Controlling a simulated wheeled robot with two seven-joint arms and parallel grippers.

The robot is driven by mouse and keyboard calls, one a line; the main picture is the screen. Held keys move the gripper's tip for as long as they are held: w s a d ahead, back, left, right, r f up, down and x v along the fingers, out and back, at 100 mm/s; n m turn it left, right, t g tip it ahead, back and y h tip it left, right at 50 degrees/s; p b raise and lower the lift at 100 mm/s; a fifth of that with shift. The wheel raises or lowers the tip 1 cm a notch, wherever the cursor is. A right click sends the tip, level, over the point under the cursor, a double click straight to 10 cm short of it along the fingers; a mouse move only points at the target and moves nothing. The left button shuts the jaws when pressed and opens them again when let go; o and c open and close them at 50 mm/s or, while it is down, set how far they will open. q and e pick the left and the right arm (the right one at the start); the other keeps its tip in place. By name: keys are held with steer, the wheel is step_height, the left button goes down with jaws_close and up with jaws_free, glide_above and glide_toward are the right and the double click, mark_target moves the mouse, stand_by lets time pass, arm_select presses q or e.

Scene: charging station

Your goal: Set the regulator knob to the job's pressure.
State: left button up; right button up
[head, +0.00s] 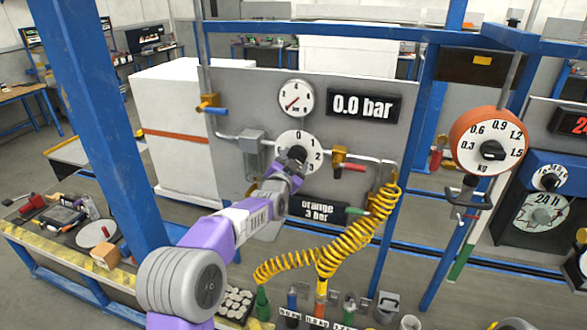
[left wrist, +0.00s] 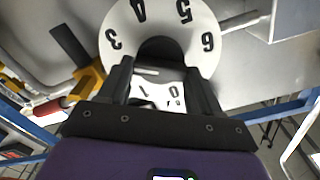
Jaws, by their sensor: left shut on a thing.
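The regulator's white dial (head: 291,137) is on the grey panel, with 0, 1, 2 and 3 showing in the head view. Its black knob (left wrist: 160,48) is at the dial's centre. My left gripper (head: 297,155) is shut on the knob, with one finger on each side in the left wrist view (left wrist: 162,85). The fingers cover much of the knob, so I cannot tell its setting. The display (head: 363,106) reads 0.0 bar. The job sign (head: 318,210) reads orange 3 bar. A round gauge (head: 296,98) hangs above the dial. My right gripper is out of view.
A yellow valve with a red handle (head: 349,166) is right of the dial; one with a blue handle (head: 214,109) is at left. A coiled yellow hose (head: 345,245) hangs below right. An orange kg dial (head: 491,141) is further right. A blue post (head: 88,110) stands at left.

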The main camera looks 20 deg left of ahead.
arm_select(q)
steer(key=shift+m+b, duration=0.75)
steer(key=shift+m, duration=0.45)
steer(key=o, duration=1.1)
steer(key=shift+c, duration=0.2)
steer(key=s+b, duration=0.1)
steer(key=s, duration=0.6)
steer(key=shift+s+b, duration=0.3)
steer(key=shift+b, duration=0.05)
steer(key=shift+a, duration=0.1)
